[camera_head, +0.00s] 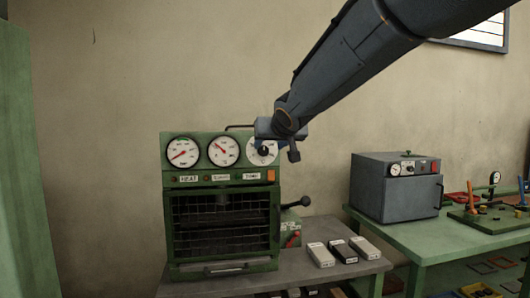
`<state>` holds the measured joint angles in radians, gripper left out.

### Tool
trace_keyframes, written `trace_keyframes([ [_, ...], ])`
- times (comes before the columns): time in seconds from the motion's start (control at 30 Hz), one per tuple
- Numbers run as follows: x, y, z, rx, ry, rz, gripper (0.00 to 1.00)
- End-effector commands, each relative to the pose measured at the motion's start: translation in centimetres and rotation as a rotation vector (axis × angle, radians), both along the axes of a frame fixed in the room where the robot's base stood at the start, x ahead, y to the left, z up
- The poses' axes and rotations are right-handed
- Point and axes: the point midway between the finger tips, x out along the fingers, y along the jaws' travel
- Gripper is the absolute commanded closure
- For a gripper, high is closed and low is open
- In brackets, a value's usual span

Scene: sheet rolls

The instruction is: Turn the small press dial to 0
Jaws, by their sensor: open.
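A green press (166,205) with a barred front stands on a grey bench. Its top panel carries three round white faces: a left gauge (182,152) and a middle gauge (223,151), both with red needles, and a right dial (271,157) with a dark knob at its centre. My gripper (278,147) is open at the right dial, covering its upper right part. Whether a finger touches the knob cannot be told. The dial's pointer and most of its numbers are hidden or too small to read.
A black-knobbed lever (304,201) sticks out at the press's right side. Three small blocks lie on the grey bench (310,278). A grey box (394,195) with a gauge stands on a green table (422,244) at right. A green upright (25,150) is at far left.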

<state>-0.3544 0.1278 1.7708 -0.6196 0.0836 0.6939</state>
Motion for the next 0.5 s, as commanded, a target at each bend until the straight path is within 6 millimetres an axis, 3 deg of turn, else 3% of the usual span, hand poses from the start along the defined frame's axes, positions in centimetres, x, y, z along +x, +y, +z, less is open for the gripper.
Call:
trace_keyframes([
  [0.5,5.6,1.8,-2.2,0.001,-0.003,0.001,0.52],
])
